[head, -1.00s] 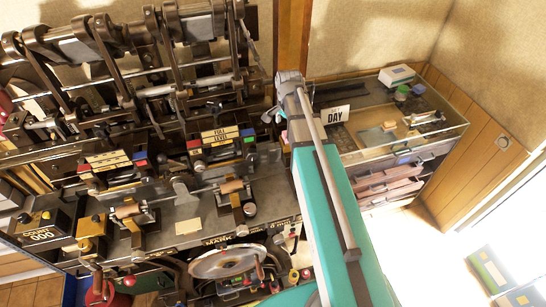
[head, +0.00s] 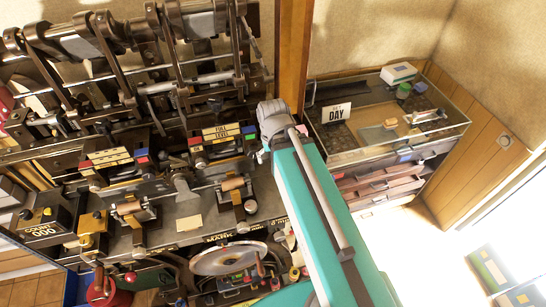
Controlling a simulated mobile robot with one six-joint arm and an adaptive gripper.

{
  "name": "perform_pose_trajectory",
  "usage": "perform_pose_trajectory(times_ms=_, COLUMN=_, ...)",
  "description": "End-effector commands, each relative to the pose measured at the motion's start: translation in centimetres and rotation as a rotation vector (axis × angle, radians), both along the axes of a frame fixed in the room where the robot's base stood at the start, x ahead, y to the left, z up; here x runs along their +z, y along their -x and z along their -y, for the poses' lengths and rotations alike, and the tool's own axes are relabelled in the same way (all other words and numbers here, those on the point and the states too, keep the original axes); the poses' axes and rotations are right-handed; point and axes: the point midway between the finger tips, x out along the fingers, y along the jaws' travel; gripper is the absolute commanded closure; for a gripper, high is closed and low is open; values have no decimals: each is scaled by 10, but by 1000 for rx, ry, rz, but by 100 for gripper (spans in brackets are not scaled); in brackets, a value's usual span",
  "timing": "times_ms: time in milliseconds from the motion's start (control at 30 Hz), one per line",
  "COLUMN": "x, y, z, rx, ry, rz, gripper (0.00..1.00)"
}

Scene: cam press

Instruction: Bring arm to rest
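My teal arm (head: 322,215) rises from the bottom right of the head view and reaches toward the cam press (head: 130,185). Its grey far joint (head: 273,118) is in front of the right end of the press. My gripper does not show; it is hidden behind or beyond the arm. The press has dark cam levers along the top, a "FULL LEVEL" label block (head: 220,133) and a counter box reading "COUNT 000" (head: 43,225).
A glass-topped cabinet (head: 352,155) with a "DAY" sign (head: 336,113) and drawers stands to the right of the arm. A round metal disc (head: 228,257) sits below the bench front. A wooden post (head: 293,50) stands between press and cabinet. Bright floor lies at the lower right.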

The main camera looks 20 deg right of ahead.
Motion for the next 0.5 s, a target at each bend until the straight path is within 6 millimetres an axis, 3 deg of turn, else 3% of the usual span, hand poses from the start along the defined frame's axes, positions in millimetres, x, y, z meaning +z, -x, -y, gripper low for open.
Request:
perform_pose_trajectory(times_ms=267, x=-6, y=0, z=0, rx=-2, ry=0, rz=0, gripper=1)
perform_pose_trajectory(times_ms=500, x=-36, y=0, z=0, rx=-3, ry=0, rz=0, gripper=1)
